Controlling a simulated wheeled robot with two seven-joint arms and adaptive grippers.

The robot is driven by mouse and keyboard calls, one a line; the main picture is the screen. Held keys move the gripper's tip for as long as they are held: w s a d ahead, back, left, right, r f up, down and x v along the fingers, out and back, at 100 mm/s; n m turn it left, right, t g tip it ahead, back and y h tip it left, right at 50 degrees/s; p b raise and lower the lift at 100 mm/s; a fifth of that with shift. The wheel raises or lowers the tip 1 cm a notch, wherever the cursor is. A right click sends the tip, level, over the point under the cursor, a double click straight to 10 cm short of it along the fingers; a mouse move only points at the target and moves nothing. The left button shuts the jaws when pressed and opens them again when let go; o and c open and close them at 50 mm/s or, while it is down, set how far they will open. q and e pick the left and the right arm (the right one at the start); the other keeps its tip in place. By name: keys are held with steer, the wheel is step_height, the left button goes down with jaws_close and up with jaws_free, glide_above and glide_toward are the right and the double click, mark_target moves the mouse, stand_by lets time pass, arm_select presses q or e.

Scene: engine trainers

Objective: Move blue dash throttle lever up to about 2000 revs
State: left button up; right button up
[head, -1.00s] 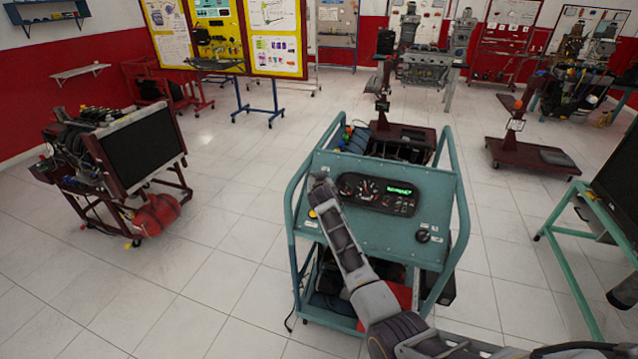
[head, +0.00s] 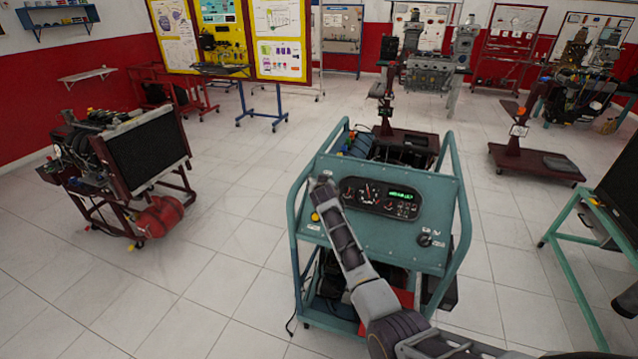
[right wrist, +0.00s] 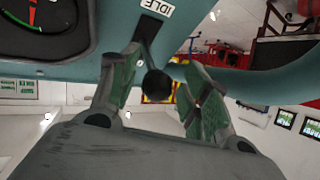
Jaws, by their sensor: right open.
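The blue-green dash panel (head: 380,235) of the wheeled engine trainer faces me in the head view. My right arm reaches up across its left part, and the gripper (head: 322,186) is by the panel's upper left edge. In the right wrist view the throttle lever (right wrist: 156,86) shows as a dark stem with a round black knob, beside a label reading IDLE. The fingers of my right gripper (right wrist: 160,72), with green pads, are open on either side of the lever; contact cannot be told. In the head view my arm hides the lever. My left gripper is out of view.
The gauge cluster with a lit green display (head: 382,198) is right of my gripper. The trainer's tube frame (head: 462,210) rises at both sides. A radiator engine stand (head: 148,150) is at left and a green-framed stand (head: 575,245) at right. Tiled floor between is clear.

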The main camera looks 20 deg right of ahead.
steer(key=shift+s, duration=0.25)
steer(key=v, duration=0.7)
stand_by(0.6)
steer(key=shift+r, duration=0.1)
